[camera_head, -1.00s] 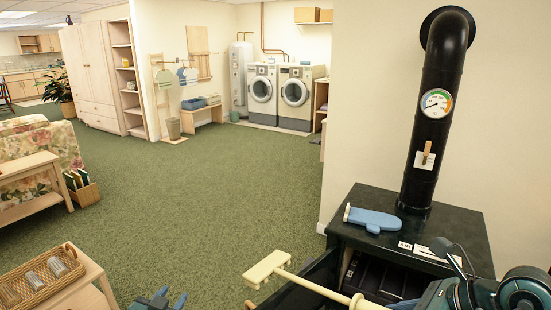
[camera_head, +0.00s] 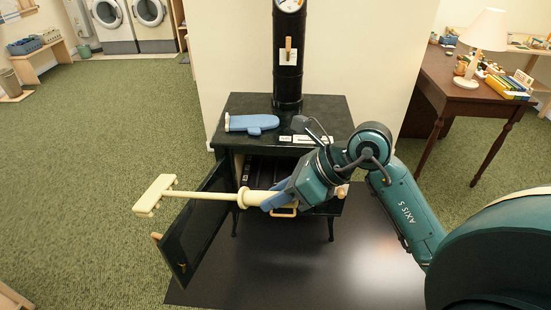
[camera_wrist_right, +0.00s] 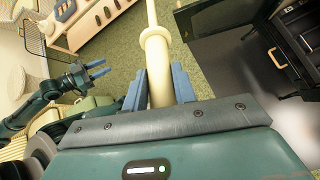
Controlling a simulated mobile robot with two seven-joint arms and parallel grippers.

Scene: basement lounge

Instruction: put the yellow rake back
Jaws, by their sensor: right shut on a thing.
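The pale yellow rake (camera_head: 200,194) is held roughly level in front of the black stove (camera_head: 315,110). Its toothed head (camera_head: 152,196) points left, past the open stove door (camera_head: 195,232). My right gripper (camera_head: 272,199) is shut on the rake's handle, just behind a round collar. In the right wrist view the handle (camera_wrist_right: 155,58) runs up from between the blue fingers (camera_wrist_right: 160,88), and the rake head is out of frame. My left gripper (camera_wrist_right: 97,70) shows only in the right wrist view, its blue fingers apart and empty.
A blue oven mitt (camera_head: 251,123) lies on the stove top, below the black pipe (camera_head: 288,60). A dark floor plate (camera_head: 300,265) lies under the stove. A desk with a lamp (camera_head: 483,45) stands at right. Green carpet (camera_head: 110,120) is open at left.

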